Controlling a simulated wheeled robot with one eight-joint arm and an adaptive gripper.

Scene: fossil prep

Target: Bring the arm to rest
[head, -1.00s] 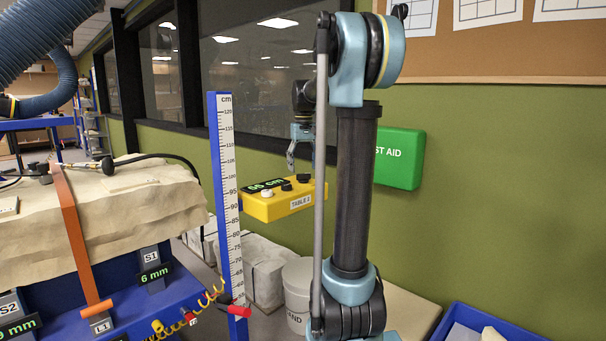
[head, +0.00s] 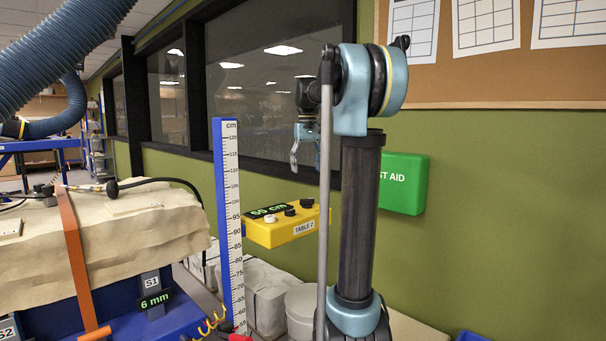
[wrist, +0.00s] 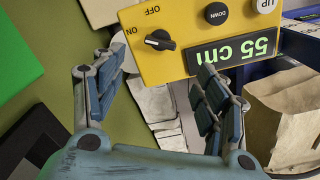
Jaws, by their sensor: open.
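My gripper (head: 306,150) is at the end of my folded arm, above and behind the yellow control box (head: 280,233) in the head view. In the wrist view my gripper (wrist: 158,75) has its two blue-grey fingers spread wide with nothing between them. The yellow control box (wrist: 188,65) lies beyond the fingertips, apart from them as far as I can tell. Its green display (wrist: 234,50) appears to read 55 cm. A black rotary knob (wrist: 160,40) sits by the ON and OFF marks, with a DOWN button (wrist: 216,13) beside it.
A blue post with a cm scale (head: 230,215) stands left of the box. A plaster-jacketed block (head: 120,235) with an orange strap (head: 75,255) lies at left. A green first aid box (head: 404,184) hangs on the wall at right.

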